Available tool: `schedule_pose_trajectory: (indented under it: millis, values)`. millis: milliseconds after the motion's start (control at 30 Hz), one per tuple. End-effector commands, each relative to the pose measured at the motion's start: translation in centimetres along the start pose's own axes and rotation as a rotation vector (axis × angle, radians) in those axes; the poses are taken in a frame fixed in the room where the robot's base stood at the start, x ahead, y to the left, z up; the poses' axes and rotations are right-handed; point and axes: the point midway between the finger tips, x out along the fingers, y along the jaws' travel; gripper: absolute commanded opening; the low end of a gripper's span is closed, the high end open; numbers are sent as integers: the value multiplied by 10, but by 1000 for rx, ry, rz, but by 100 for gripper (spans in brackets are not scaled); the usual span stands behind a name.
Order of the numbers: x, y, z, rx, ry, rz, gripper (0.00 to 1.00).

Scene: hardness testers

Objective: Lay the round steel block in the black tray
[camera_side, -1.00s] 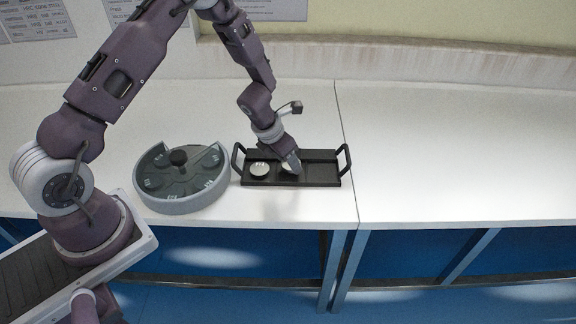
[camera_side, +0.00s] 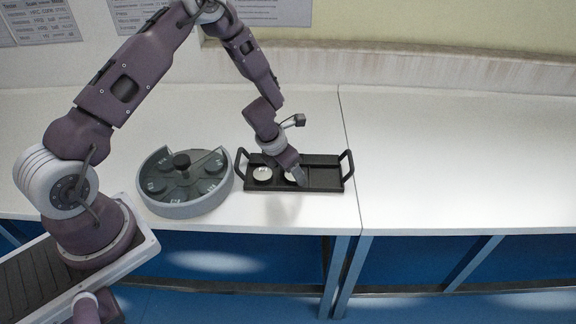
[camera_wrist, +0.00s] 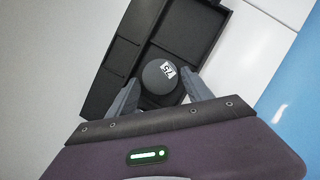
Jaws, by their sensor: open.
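The black tray (camera_side: 325,185) lies on the white worktop, with raised handles at both ends and divided compartments. A round steel block (camera_side: 291,177) is in its middle part, partly hidden by my gripper (camera_side: 289,172). In the wrist view this round block (camera_wrist: 153,85) looks dark grey, with a white number label, and lies in the tray (camera_wrist: 99,92). My gripper (camera_wrist: 158,98) is open, one finger on either side of the block. Whether the fingers touch it I cannot tell. Another pale round block (camera_side: 262,173) lies in the tray's left compartment.
A round grey holder (camera_side: 184,209) with a dark central knob and several labelled dark discs stands close to the tray's left end. The tray's right compartment (camera_side: 322,174) looks empty. The worktop right of the tray is clear; its front edge is below.

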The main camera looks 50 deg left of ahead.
Motion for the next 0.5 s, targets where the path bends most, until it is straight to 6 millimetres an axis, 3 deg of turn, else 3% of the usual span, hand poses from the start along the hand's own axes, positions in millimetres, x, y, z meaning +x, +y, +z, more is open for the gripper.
schedule_pose_trajectory:
  millis: [500]
  values:
    - [-96, -1, 1, 7, -3, 1, 59]
